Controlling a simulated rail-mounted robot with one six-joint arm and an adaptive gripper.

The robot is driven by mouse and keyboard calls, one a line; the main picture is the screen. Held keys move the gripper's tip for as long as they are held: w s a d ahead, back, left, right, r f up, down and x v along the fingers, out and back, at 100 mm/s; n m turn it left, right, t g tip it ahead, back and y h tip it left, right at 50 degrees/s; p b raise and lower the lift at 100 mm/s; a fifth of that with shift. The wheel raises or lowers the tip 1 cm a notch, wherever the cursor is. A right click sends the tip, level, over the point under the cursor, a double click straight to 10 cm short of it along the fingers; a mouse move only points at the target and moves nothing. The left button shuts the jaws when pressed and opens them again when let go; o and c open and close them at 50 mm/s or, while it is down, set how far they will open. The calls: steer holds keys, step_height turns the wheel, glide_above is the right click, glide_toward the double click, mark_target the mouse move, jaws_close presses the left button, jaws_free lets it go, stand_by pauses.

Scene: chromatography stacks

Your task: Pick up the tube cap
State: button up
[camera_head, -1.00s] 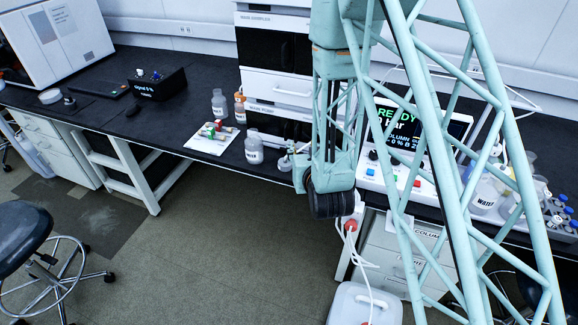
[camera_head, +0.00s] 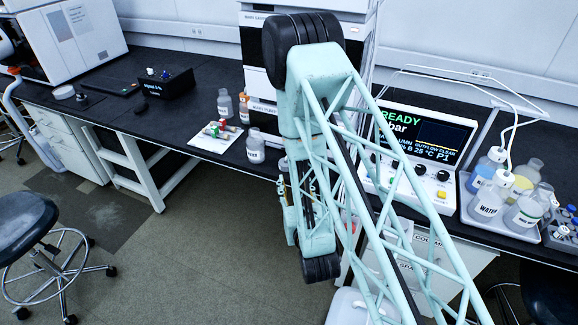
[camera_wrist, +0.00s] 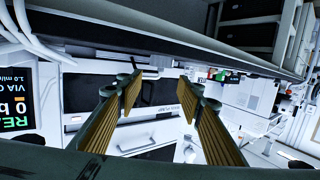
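I cannot pick out a separate tube cap for certain. Tubes with blue tops (camera_head: 560,232) stand in a grey rack at the right edge of the head view, and small red, green and white items (camera_head: 214,130) lie on a white mat (camera_head: 203,143) left of my arm. These are too small to tell apart. My gripper (camera_wrist: 158,98) is open and empty in the wrist view, its two tan ribbed fingers apart, with bench equipment behind them.
A controller with a READY screen (camera_head: 437,140) stands right of my arm. Bottles, one labelled WATER (camera_head: 487,205), sit in a tray beside it. Small bottles (camera_head: 255,150) stand near the mat. A stool (camera_head: 27,217) is at left; the floor between is clear.

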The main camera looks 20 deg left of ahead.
steer(key=shift+s+f, duration=0.25)
stand_by(0.3)
steer(key=shift+b+x, duration=0.6)
steer(key=shift+x, duration=3.7)
steer(key=shift+b+x, duration=0.7)
steer(key=shift+x, duration=1.9)
steer(key=shift+c, duration=0.5)
steer(key=c, duration=0.4)
